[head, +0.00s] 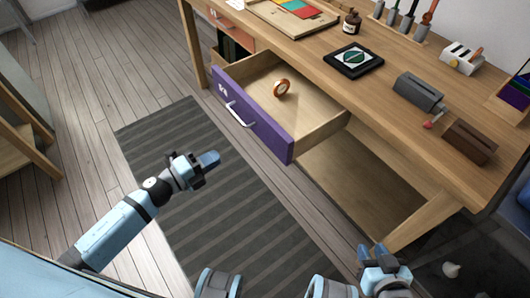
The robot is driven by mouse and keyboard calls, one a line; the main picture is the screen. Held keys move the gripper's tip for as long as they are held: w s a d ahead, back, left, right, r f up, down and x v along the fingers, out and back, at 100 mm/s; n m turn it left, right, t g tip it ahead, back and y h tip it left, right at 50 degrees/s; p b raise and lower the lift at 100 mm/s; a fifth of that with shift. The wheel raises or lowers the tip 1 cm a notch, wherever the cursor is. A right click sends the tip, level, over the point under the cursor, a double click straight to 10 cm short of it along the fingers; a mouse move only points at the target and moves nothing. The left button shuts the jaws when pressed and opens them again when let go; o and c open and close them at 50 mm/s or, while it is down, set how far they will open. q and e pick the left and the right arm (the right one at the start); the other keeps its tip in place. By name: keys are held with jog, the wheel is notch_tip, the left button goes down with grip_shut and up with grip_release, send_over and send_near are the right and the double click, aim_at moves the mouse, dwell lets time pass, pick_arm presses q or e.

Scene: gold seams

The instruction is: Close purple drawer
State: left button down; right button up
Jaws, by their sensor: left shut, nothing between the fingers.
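The purple drawer (272,133) is pulled out from under the wooden desk (310,65). Its purple front faces the lower left and carries a white handle (238,116). A small orange-and-white roll (282,88) lies inside on the drawer's bare wooden bottom. My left gripper (208,159) is shut and empty, over the striped rug, to the lower left of the drawer front and apart from it. My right gripper (378,254) is low in the picture, below the drawer and near the desk's front leg; whether its fingers are apart is unclear.
An orange drawer (230,27) is also pulled out, farther back at the left. The desk top holds a framed picture (353,61), a brown bottle (351,22), a grey box (418,92) and a brown box (469,142). The striped rug (190,225) is clear of objects.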

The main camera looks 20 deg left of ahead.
aim_at(262, 131)
pick_arm(q)
jog(key=x, duration=1.3)
jog(key=shift+w+d+f, duration=0.1)
jog(key=shift+w+d, duration=0.2)
jog(key=shift+w, duration=0.1)
